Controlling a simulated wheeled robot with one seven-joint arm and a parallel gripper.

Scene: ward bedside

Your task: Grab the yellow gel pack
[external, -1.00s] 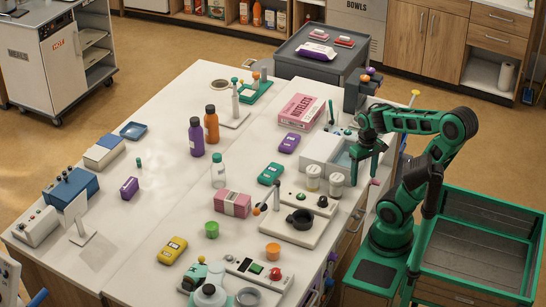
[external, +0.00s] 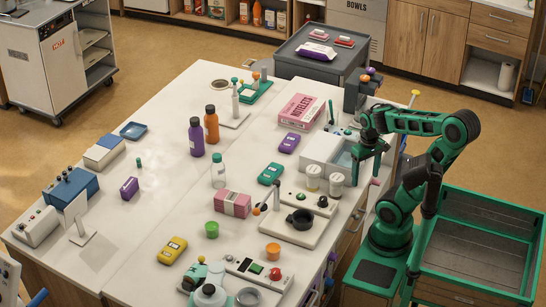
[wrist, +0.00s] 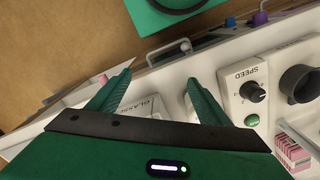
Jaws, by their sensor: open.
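The yellow gel pack (external: 172,250) lies flat on the white counter, near its front left of centre in the external view. It has a pale label on top. My gripper (external: 366,177) is open and empty, pointing down at the right edge of the counter beside a grey-white bin. It is well to the right of the yellow pack and apart from it. In the wrist view the two green fingers of my gripper (wrist: 158,82) are spread over the counter's edge. The yellow pack is not seen there.
A green cup (external: 211,230) is near the pack.

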